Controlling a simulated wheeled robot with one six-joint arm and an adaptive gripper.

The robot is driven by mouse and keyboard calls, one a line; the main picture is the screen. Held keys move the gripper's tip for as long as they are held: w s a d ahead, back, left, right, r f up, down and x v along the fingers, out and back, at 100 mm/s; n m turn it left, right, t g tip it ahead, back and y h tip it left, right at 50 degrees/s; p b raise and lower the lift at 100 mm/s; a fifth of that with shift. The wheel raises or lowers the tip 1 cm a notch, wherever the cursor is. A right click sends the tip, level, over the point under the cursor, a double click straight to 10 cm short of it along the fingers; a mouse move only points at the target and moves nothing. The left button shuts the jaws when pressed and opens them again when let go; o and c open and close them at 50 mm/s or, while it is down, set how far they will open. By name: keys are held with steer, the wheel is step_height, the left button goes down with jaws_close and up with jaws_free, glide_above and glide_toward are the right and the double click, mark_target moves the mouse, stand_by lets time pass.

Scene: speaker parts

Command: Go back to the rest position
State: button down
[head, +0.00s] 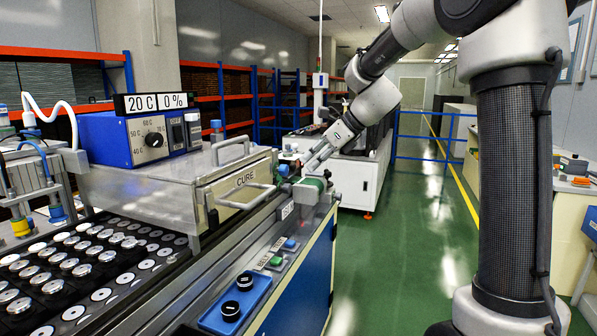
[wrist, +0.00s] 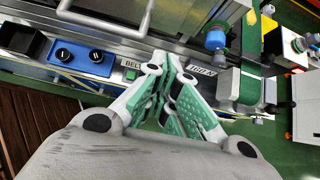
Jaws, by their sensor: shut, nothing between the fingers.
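My gripper (head: 312,164) is at the far end of the conveyor bench in the head view, to the right of the CURE box (head: 236,190). In the wrist view my gripper (wrist: 170,68) points toward the bench edge, with its green-padded fingers closed together and nothing held. The fingertips are over or near the front rail by the BELT label (wrist: 131,74). I cannot tell whether they touch it. My arm reaches in from the right of the head view, raised and stretched forward.
A blue panel with two black knobs (head: 235,303) lies on the bench front. Black trays with several silver discs (head: 75,250) fill the left. A blue control unit (head: 135,137) reads 20 C and 0 %. The green floor (head: 410,250) to the right is clear.

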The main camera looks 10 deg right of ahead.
steer(key=s+d+f+n+g+h, duration=0.2)
steer(key=s+d+f+n, duration=0.35)
steer(key=s+n, duration=0.4)
steer(key=s+d+n+h, duration=0.2)
steer(key=s+d+n, duration=0.2)
steer(key=s+n, duration=0.4)
steer(key=s+d+n+t+h, duration=0.1)
steer(key=s+d+n+h, duration=0.2)
steer(key=s+n, duration=0.4)
steer(key=s+d, duration=0.1)
steer(key=s, duration=0.8)
steer(key=shift+s+r+n, duration=0.15)
steer(key=shift+r+n, duration=0.05)
steer(key=shift+n, duration=0.15)
